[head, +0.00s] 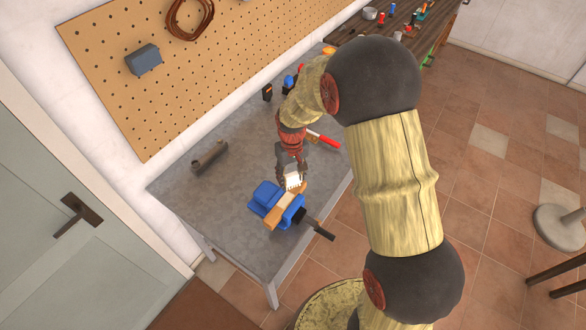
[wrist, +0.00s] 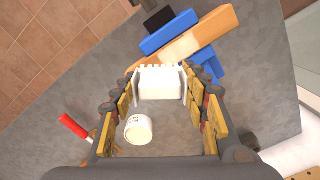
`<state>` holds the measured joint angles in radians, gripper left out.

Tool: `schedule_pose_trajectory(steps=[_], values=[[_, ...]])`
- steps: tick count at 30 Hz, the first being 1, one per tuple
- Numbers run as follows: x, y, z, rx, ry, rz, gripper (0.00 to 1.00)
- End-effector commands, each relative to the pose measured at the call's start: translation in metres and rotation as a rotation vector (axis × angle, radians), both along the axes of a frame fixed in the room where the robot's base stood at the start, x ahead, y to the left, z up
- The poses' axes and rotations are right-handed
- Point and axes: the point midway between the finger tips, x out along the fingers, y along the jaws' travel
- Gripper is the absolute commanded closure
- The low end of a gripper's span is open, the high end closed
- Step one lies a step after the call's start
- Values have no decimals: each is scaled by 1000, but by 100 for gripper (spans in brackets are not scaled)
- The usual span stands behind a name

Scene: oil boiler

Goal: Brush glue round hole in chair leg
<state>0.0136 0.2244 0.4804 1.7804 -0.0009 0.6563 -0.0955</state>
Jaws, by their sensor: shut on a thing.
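My gripper (head: 291,167) is shut on a white brush-like piece with a toothed edge (wrist: 160,83), which sits between the fingertips. The same white piece shows in the head view (head: 293,181), close over the wooden chair leg (head: 274,217). The leg is clamped in a blue vise (head: 265,195) near the table's front edge. In the wrist view the leg (wrist: 222,24) lies beyond the toothed edge and has a paler patch. I cannot tell whether the brush touches it, and I cannot make out the hole. A small white cup (wrist: 138,129) stands on the table below my gripper.
A red-handled tool (head: 324,140) lies on the grey table (head: 225,205) beside my arm. A brown cylindrical piece (head: 209,157) lies at the back left. Black and blue items (head: 268,92) stand towards the pegboard. The vise handle (head: 323,231) sticks out past the front edge. The table's left part is mostly clear.

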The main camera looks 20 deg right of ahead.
Motion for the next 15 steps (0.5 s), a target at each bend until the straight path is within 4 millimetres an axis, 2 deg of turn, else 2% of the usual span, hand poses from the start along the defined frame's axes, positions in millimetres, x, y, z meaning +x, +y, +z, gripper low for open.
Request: schedule_pose_trajectory(steps=[1,9,15], values=[[1,0,7,0,-1,0,79],[5,1,31,0,-1,0,79],[5,1,36,0,0,0,79]])
